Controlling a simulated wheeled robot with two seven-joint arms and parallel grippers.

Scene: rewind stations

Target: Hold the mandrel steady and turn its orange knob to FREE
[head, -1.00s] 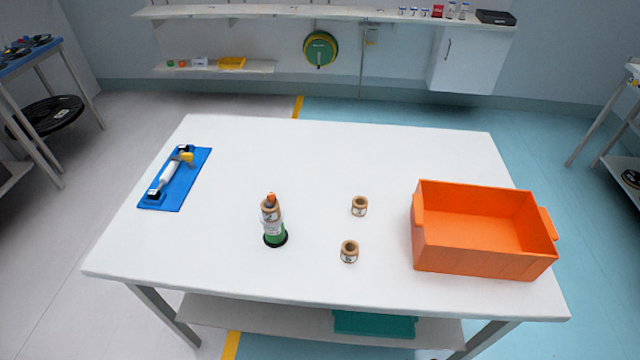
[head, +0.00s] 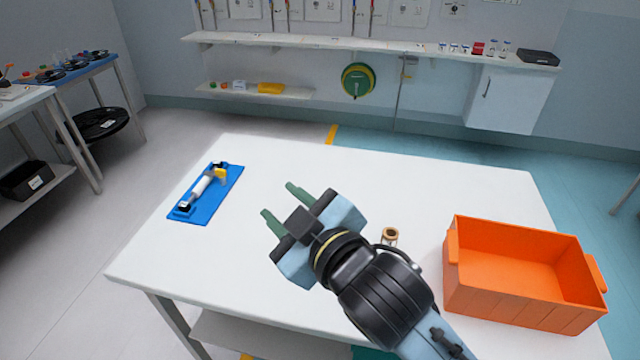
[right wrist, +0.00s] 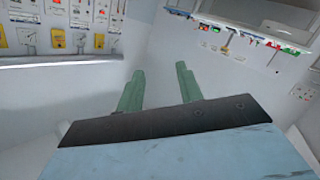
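The mandrel with its orange knob is not visible now; my right gripper and arm cover the part of the table where it stood. A second earlier it stood upright on the white table (head: 420,180), with a green lower part and the orange knob on top. My right gripper (head: 279,200) is above the table, fingers spread and pointing to the upper left. In the right wrist view the two green fingers (right wrist: 156,82) are apart with nothing between them. My left gripper is in no view.
One cardboard core (head: 390,236) stands beside my right arm; the other is hidden. An orange bin (head: 520,295) stands at the table's right. A blue plate (head: 220,195) with a white roller and yellow handle lies at the left. The table's back middle is clear.

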